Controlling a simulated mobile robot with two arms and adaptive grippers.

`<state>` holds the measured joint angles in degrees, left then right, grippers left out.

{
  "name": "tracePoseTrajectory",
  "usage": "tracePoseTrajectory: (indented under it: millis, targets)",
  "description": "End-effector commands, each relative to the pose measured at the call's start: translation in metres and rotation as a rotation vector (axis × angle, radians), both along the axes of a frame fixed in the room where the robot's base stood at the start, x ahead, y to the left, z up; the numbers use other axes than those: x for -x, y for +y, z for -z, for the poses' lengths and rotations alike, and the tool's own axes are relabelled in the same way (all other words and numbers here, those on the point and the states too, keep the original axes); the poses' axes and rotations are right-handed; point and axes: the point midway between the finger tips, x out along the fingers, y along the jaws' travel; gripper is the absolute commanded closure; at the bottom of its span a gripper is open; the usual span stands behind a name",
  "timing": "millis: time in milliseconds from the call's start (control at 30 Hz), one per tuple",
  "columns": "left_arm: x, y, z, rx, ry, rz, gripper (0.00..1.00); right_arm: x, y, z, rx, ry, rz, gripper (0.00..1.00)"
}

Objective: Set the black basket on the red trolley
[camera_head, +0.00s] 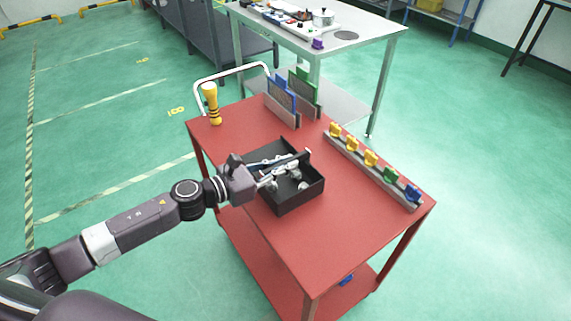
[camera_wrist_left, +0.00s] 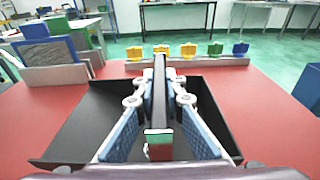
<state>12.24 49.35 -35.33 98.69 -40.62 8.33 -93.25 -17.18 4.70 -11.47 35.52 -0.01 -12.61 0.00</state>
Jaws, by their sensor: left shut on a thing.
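The black basket (camera_head: 301,198) is an open, shallow box over the middle of the red trolley (camera_head: 335,245)'s top. It looks level and seems to rest on the top, though a small gap under it cannot be ruled out. My left gripper (camera_head: 290,163) reaches in from the left over the basket. In the left wrist view its two blue-padded fingers (camera_wrist_left: 160,95) close on a dark bar that runs across the middle of the basket (camera_wrist_left: 85,120), apparently its handle. The fingers hide part of the basket's inside. My right gripper is not in view.
On the trolley, a rail with several yellow, green and blue pieces (camera_head: 370,158) stands right of the basket. Blue and green upright panels (camera_head: 283,95) stand behind, with a yellow-black bottle-shaped object (camera_head: 211,103) at the back left corner. The front top is clear. A metal table (camera_head: 370,45) stands behind.

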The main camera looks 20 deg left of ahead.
Motion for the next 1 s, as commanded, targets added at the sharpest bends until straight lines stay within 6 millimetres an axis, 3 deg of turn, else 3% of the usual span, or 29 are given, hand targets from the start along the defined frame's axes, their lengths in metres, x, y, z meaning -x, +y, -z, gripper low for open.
tracePoseTrajectory:
  millis: [100,133,300,667,1000]
  targets:
    - [-0.001,0.0,0.0,0.001,-0.003,0.0,1.0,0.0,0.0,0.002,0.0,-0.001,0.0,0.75]
    - [0.0,0.0,0.001,-0.001,-0.001,0.0,0.88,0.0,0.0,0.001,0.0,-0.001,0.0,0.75]
    - [0.0,0.0,0.001,0.0,0.0,0.0,0.73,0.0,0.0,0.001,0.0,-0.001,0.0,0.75]
    - [0.003,0.003,0.001,-0.001,0.001,-0.001,0.73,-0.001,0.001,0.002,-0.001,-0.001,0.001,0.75]
    - [0.039,0.03,-0.003,-0.001,0.003,-0.001,0.73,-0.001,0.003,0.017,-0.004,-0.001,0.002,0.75]
